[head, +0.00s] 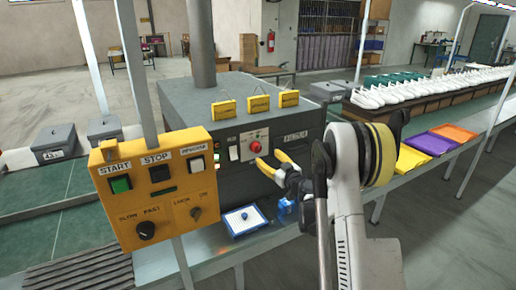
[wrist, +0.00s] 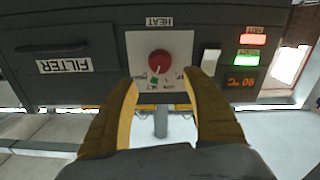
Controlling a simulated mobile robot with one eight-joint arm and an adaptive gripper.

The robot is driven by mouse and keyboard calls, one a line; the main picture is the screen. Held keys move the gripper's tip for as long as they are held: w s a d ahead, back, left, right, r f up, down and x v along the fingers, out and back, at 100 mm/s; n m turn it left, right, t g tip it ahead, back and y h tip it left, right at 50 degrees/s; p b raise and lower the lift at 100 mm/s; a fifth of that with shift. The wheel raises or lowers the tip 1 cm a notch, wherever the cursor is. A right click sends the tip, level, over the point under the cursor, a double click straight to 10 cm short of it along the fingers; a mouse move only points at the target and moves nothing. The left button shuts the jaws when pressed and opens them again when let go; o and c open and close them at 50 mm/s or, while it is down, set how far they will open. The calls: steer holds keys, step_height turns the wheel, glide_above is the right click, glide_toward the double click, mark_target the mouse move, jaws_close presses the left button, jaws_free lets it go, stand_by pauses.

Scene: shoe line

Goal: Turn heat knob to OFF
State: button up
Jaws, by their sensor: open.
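The heat knob (head: 255,147) is a round red dial on a pale plate on the dark oven's front in the head view. In the wrist view, which is upside down, the red knob (wrist: 159,62) sits under the HEAT label, with a small pale pointer mark towards the bottom of the picture near a green patch. The small plate lettering is too blurred to read. My gripper (head: 266,161) is open, its yellow fingers facing the panel just below and right of the knob. In the wrist view my gripper (wrist: 160,84) has one finger on each side, apart from the knob.
A white switch (wrist: 210,60), a red lamp (wrist: 252,40), a green lamp (wrist: 248,57) and a display (wrist: 241,79) sit beside the knob plate. A yellow control box (head: 155,190) stands at front left. A blue-and-white tray (head: 244,220) lies below the oven.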

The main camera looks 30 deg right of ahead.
mark_target(258, 149)
steer(key=w, duration=0.3)
steer(key=w+b, duration=0.1)
steer(key=w, duration=0.5)
steer(key=shift+w+a+b, duration=0.25)
steer(key=shift+b, duration=0.1)
steer(key=c, duration=1.2)
